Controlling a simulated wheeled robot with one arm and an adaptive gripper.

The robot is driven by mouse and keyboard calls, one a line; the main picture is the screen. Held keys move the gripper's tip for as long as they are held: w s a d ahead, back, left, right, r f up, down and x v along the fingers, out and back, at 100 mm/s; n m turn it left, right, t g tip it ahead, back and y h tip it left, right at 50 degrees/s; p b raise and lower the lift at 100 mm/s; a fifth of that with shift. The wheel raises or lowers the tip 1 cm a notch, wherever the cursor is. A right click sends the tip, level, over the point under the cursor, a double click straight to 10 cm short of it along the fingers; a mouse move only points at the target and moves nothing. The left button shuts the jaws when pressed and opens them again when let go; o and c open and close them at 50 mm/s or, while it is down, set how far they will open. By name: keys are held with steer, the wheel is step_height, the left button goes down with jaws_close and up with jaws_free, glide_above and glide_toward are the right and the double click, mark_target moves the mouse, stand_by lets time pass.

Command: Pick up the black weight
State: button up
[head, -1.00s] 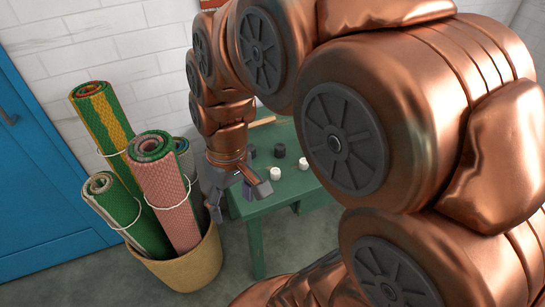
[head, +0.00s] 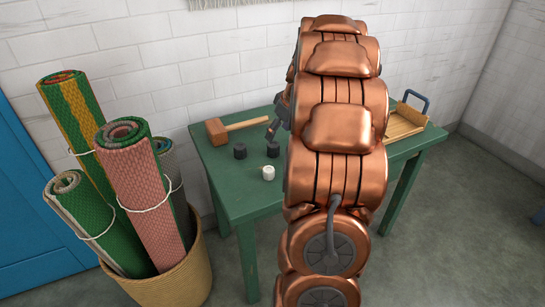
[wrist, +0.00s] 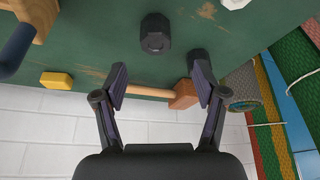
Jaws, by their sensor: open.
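Two black weights stand on the green table (head: 222,176): one on the left (head: 240,151) and one on the right (head: 273,149), with a white weight (head: 268,173) in front. In the wrist view, one black weight (wrist: 155,33) lies beyond the gap between the fingers, and the other (wrist: 197,56) is partly behind the right finger. The white one (wrist: 235,3) is cut off at the top edge. My gripper (wrist: 159,78) is open and empty, above the table. In the head view my arm hides most of it; only a dark finger part shows.
A mallet (head: 216,131) lies toward the back of the table. A wooden tray with a blue handle (head: 414,101) is at the right end. The wrist view shows a yellow block (wrist: 56,80). A basket (head: 172,286) of rolled rugs stands left of the table.

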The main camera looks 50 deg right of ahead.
mark_target(273, 144)
steer(key=shift+d+x, duration=0.15)
steer(key=shift+x, duration=1.8)
steer(key=shift+d+x, duration=0.15)
steer(key=shift+x, duration=1.85)
steer(key=shift+s, duration=0.1)
steer(key=shift+c, duration=0.2)
jaws_close()
